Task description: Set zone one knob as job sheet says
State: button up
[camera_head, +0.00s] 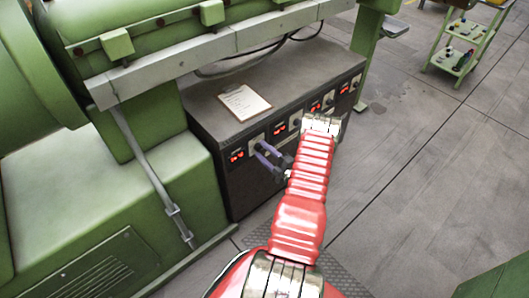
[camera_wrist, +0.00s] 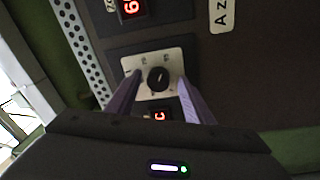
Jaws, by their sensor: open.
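The control cabinet (camera_head: 222,142) is dark, with a row of red displays and knobs along its front. The job sheet (camera_head: 244,102) lies on a clipboard on its top; its writing is too small to read. In the wrist view a black round knob (camera_wrist: 159,79) sits on a pale dial plate (camera_wrist: 142,64). My gripper (camera_wrist: 152,86) is open, its purple fingers on either side of the knob, with visible gaps. In the head view my gripper (camera_head: 262,151) is at the knob nearest the cabinet's left end. Whether the fingertips reach the knob's depth I cannot tell.
Red displays (camera_wrist: 131,7) lie above and below the dial in the wrist view. A vented metal strip (camera_wrist: 84,50) runs at left. The green extruder (camera_head: 150,110) stands beside and above the cabinet. A green trolley (camera_head: 461,45) stands far right; the floor between is clear.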

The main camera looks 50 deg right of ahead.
jog(key=s+a+f, duration=0.1)
jog(key=s+a, duration=0.1)
jog(key=s, duration=1.1)
jog(key=shift+s+a, duration=0.25)
jog(key=shift+s, duration=0.05)
dwell(0.4)
